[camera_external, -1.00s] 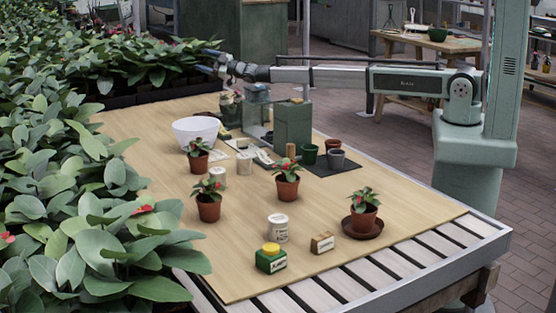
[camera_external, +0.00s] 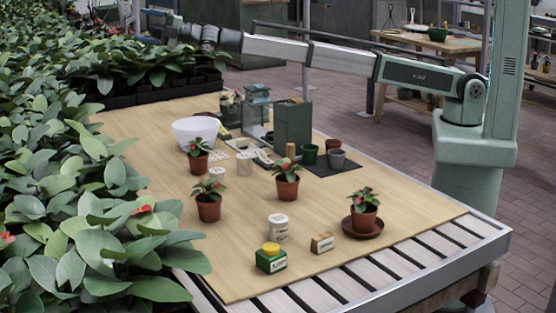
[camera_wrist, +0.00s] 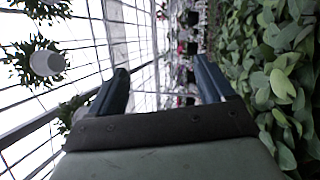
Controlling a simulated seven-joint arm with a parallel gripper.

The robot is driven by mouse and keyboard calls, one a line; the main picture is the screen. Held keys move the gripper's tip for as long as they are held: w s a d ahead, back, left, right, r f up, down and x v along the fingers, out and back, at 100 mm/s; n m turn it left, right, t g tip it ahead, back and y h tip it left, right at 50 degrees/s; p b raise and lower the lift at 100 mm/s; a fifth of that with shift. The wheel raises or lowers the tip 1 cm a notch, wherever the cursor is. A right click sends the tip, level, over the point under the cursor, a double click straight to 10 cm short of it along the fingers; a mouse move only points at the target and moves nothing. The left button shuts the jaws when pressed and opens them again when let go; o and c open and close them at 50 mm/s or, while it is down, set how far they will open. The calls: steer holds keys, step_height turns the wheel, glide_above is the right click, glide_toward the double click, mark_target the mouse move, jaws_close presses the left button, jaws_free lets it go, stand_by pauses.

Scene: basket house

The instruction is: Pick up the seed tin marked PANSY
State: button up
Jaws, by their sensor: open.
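Several tins stand on the wooden tabletop. A white tin (camera_external: 278,228) with a dark printed label stands near the front, and two pale tins, one by the left plant (camera_external: 217,175) and one farther back (camera_external: 244,164), stand mid-table. The lettering is too small for me to tell which is marked PANSY. My gripper is high at the upper left over the foliage, far from the tins. In the wrist view my gripper (camera_wrist: 161,74) has its fingers apart, with nothing between them.
Potted red-flowered plants (camera_external: 208,205) stand among the tins. A white bowl (camera_external: 195,131), a green box (camera_external: 292,127) and small pots (camera_external: 336,158) are farther back. A small wooden block (camera_external: 322,243) lies in front. Dense foliage (camera_external: 70,200) borders the table's left side.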

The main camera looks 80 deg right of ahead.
steer(key=s+a+r+n+y, duration=0.1)
steer(key=s+a+r+n, duration=0.1)
steer(key=s+a+r, duration=0.3)
steer(key=s+a+r+n+g+y, duration=0.1)
steer(key=s+a, duration=0.1)
steer(key=a, duration=0.5)
steer(key=s+a+r+n, duration=0.2)
steer(key=s+a+r, duration=0.15)
steer(key=a, duration=0.35)
steer(key=n+g+h, duration=1)
steer(key=n+g, duration=0.8)
steer(key=n, duration=0.9)
glide_toward(217, 169)
steer(key=f, duration=0.4)
steer(key=a+f, duration=0.1)
steer(key=f, duration=0.3)
steer(key=a+f, duration=0.1)
steer(key=f, duration=0.3)
steer(key=shift+s+f, duration=0.15)
steer(key=shift+s, duration=0.05)
steer(key=shift+c, duration=0.2)
